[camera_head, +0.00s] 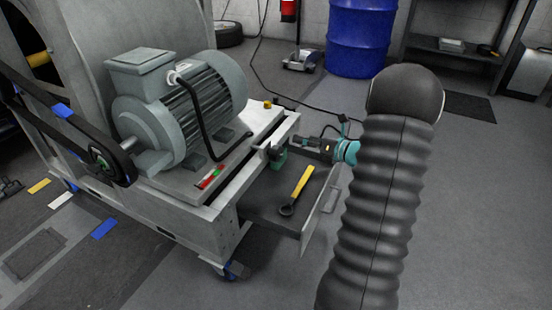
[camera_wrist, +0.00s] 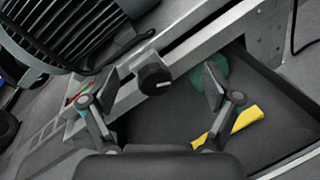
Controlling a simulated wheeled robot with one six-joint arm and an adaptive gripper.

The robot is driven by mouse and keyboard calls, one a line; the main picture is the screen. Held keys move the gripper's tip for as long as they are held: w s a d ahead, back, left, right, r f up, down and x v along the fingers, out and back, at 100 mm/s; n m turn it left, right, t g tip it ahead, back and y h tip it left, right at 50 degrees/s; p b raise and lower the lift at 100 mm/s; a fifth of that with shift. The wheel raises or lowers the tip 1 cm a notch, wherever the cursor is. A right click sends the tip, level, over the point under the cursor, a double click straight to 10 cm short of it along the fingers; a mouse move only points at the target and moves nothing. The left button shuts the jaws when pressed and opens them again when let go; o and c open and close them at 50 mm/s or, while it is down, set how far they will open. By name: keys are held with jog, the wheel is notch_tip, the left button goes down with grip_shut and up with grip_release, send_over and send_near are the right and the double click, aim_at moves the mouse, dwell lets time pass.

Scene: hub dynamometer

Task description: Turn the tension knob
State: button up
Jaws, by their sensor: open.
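The tension knob (camera_wrist: 154,78) is a round black knob with a pale mark, on the front face of the grey metal rail in the wrist view. In the head view a small dark knob (camera_head: 273,153) shows at the rail below the motor. My gripper (camera_wrist: 160,82) is open, with one finger to the left of the knob and one to the right. Both fingers look clear of it. In the head view my gripper (camera_head: 290,147) reaches in from the right, partly merging with the knob, and my arm hides part of the surroundings.
A grey electric motor (camera_head: 180,105) sits above the rail. A dark tray (camera_head: 262,197) below holds a yellow-handled tool (camera_head: 298,188), also in the wrist view (camera_wrist: 236,122). A green object (camera_wrist: 217,67) is behind the right finger. A blue barrel (camera_head: 360,38) stands at the back.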

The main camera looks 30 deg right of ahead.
aim_at(280, 154)
jog(key=s+f+n+y+b, duration=0.1)
jog(key=s+f+n+y, duration=0.35)
jog(key=f, duration=0.25)
jog(key=x, duration=1.2)
jog(key=shift+w, duration=0.2)
jog(key=c, duration=1.1)
jog(key=shift+c, duration=0.2)
jog(key=shift+m, duration=0.25)
